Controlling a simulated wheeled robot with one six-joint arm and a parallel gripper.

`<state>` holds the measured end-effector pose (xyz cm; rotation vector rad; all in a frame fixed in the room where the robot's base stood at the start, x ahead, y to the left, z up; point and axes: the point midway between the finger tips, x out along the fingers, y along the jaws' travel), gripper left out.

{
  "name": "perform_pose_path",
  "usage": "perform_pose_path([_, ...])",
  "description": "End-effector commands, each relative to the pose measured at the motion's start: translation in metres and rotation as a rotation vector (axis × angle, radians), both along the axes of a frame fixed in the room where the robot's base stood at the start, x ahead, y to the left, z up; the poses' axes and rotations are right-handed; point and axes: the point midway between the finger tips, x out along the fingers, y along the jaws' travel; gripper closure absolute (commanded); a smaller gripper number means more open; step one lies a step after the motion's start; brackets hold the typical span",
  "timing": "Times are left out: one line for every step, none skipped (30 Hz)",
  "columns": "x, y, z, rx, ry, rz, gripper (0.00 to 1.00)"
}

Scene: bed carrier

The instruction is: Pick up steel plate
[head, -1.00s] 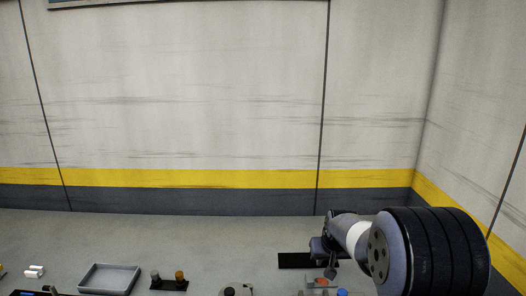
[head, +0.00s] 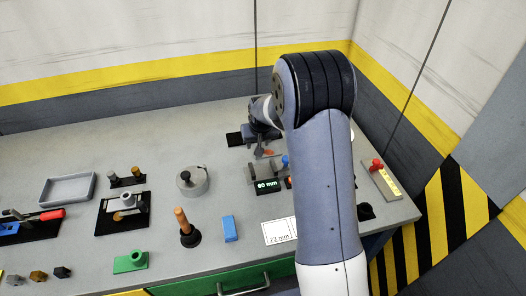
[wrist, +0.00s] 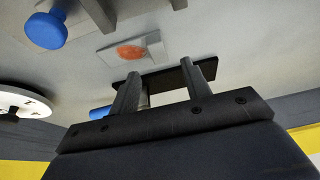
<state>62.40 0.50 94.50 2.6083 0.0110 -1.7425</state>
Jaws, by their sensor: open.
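A small light grey plate with an orange patch (wrist: 130,51) lies on the bench in the wrist view, with a raised block at one end. It may be the steel plate, but I cannot be sure. In the head view its orange patch (head: 268,152) shows just below my gripper (head: 262,142). In the wrist view my gripper (wrist: 166,73) is open, with two dark fingers apart and nothing seen held. The plate appears beyond the fingertips, not between them. A black pad (head: 235,139) lies beside the gripper in the head view, and my arm hides part of this area.
A grey fixture with a 60 mm display (head: 268,186) and a blue knob (wrist: 45,31) stand close by. Walls rise behind and right.

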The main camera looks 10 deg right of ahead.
Motion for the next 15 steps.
perform_pose_path([0.001, 0.0, -0.002, 0.0, 0.001, 0.0, 0.55])
perform_pose_path([0.002, 0.0, -0.003, 0.0, 0.002, 0.0, 0.55])
perform_pose_path([0.003, 0.0, -0.007, 0.0, 0.003, 0.0, 0.55])
perform_pose_path([0.004, 0.0, -0.01, 0.0, 0.003, 0.0, 0.55])
perform_pose_path([0.006, 0.0, -0.013, 0.0, 0.003, 0.0, 0.55])
perform_pose_path([0.007, 0.0, -0.017, 0.0, 0.004, 0.0, 0.55])
perform_pose_path([0.009, 0.0, -0.02, 0.0, 0.004, 0.0, 0.55])
perform_pose_path([0.01, 0.0, -0.024, 0.0, 0.004, 0.0, 0.55])
perform_pose_path([0.012, 0.0, -0.028, 0.0, 0.003, 0.0, 0.55])
perform_pose_path([0.014, 0.0, -0.032, 0.0, 0.003, 0.0, 0.55])
perform_pose_path([0.015, 0.0, -0.035, 0.0, 0.003, 0.0, 0.55])
perform_pose_path([0.016, 0.0, -0.038, 0.0, 0.002, 0.0, 0.55])
perform_pose_path([0.017, 0.0, -0.041, 0.0, 0.002, 0.0, 0.55])
perform_pose_path([0.018, 0.0, -0.043, 0.0, 0.002, 0.0, 0.55])
perform_pose_path([0.019, 0.0, -0.045, 0.0, 0.001, 0.0, 0.55])
